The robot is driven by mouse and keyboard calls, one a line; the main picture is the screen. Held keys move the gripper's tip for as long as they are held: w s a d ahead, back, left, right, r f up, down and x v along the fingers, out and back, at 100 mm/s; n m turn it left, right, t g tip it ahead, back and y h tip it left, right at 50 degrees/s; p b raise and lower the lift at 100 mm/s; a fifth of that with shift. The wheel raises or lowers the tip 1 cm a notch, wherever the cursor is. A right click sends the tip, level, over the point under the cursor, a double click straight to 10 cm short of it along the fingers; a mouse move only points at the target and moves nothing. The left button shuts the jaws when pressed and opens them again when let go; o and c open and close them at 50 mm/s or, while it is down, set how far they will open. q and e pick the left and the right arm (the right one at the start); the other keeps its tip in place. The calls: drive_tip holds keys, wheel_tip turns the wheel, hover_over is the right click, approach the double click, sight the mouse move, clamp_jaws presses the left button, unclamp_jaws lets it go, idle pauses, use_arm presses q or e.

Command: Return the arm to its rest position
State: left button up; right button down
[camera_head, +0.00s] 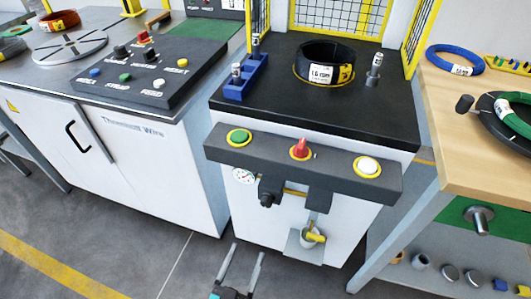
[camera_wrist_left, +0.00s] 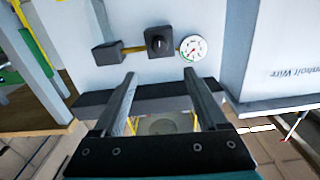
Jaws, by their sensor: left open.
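My left gripper (camera_head: 247,251) shows at the bottom middle of the head view, low in front of the white machine stand (camera_head: 225,165). Its two fingers are parallel and apart, with nothing between them. In the left wrist view the open fingers (camera_wrist_left: 159,74) point toward the front of the stand, below the pressure gauge (camera_wrist_left: 193,47) and a black knob (camera_wrist_left: 159,42). My right gripper is in neither view. A black coil (camera_head: 325,64) with a white and yellow label sits on the stand's dark top.
A dark button bar (camera_head: 320,163) with green, red and white controls juts from the stand's front. A control cabinet (camera_head: 150,140) stands at left. A wooden table (camera_head: 455,150) with a blue coil (camera_head: 455,53) stands at right. Grey floor is clear at lower left.

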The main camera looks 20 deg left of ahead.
use_arm(q)
drive_tip(key=s+a+f+m+g+p, duration=0.1)
drive_tip(key=s+f+g, duration=0.25)
drive_tip(key=f, duration=0.35)
drive_tip(key=s+a+f+g+p, duration=0.2)
drive_tip(key=s+f+g, duration=0.1)
drive_tip(key=f+g, duration=0.3)
drive_tip(key=s+a+f+g, duration=0.3)
drive_tip(key=s, duration=0.3)
drive_tip(key=s+a+f+g+y+p, duration=0.1)
drive_tip(key=s+a+f+g, duration=0.2)
drive_tip(key=s, duration=0.3)
drive_tip(key=shift+s+a+f, duration=0.25)
drive_tip(key=shift+a+f, duration=0.25)
drive_tip(key=shift+a, duration=0.15)
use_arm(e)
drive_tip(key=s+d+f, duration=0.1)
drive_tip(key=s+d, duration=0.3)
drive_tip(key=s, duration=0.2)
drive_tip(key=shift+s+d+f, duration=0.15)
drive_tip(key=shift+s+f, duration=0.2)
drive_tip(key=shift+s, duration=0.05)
